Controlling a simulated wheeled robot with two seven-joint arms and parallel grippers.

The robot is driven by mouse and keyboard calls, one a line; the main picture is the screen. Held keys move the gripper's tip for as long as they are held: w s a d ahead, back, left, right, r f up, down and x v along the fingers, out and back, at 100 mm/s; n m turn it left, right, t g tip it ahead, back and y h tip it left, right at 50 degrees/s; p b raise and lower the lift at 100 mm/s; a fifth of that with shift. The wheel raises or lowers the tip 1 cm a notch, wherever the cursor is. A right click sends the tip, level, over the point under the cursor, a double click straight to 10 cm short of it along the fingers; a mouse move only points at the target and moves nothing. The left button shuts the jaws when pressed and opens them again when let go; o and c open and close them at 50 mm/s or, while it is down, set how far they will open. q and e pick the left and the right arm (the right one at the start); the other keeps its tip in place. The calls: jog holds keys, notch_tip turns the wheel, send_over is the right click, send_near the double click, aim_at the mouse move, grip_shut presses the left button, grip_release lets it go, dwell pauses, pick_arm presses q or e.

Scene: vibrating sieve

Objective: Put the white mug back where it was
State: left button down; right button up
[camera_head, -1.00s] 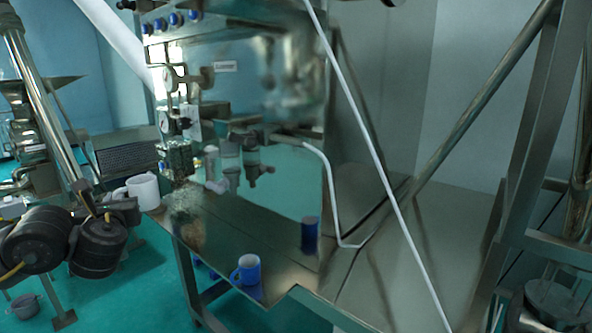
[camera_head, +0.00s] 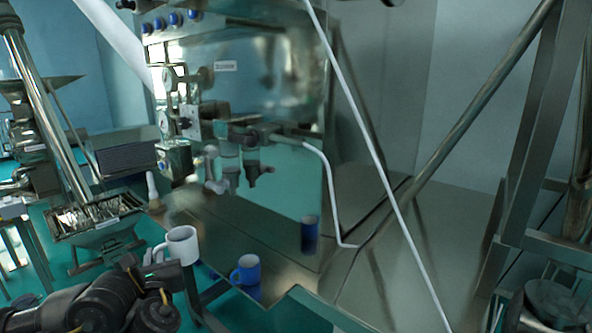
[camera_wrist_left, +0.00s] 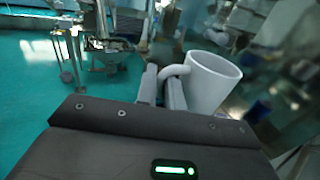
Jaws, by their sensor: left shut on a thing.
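The white mug (camera_head: 183,245) is upright, near the front left edge of the metal bench in the head view. My left gripper (camera_head: 151,258) is shut on the mug's handle, at the mug's left side. In the left wrist view the white mug (camera_wrist_left: 211,83) shows its open rim, and the gripper's fingers (camera_wrist_left: 162,86) close around its handle. The mug appears held at or beyond the bench edge; I cannot tell its height over the bench. My right gripper is not in view.
A blue mug (camera_head: 246,270) stands on the metal bench (camera_head: 225,222) just right of the white mug. A darker blue cylinder shape (camera_head: 309,234) shows further right. A white-tipped bottle (camera_head: 152,188) stands at the bench's left end. Valves and pipes (camera_head: 250,150) are behind.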

pick_arm(q)
jog(key=s+d+r+m+t+h, duration=0.15)
jog(key=d+h, duration=0.25)
jog(key=d, duration=0.8)
jog(key=s+d+m+h, duration=0.2)
jog(key=d+m+h, duration=0.1)
jog(key=d, duration=0.9)
notch_tip(320, 180, down, 4)
jog(key=b, duration=0.4)
jog(key=a, duration=1.5)
jog(key=shift+w+a, duration=0.15)
jog(key=shift+a, duration=0.15)
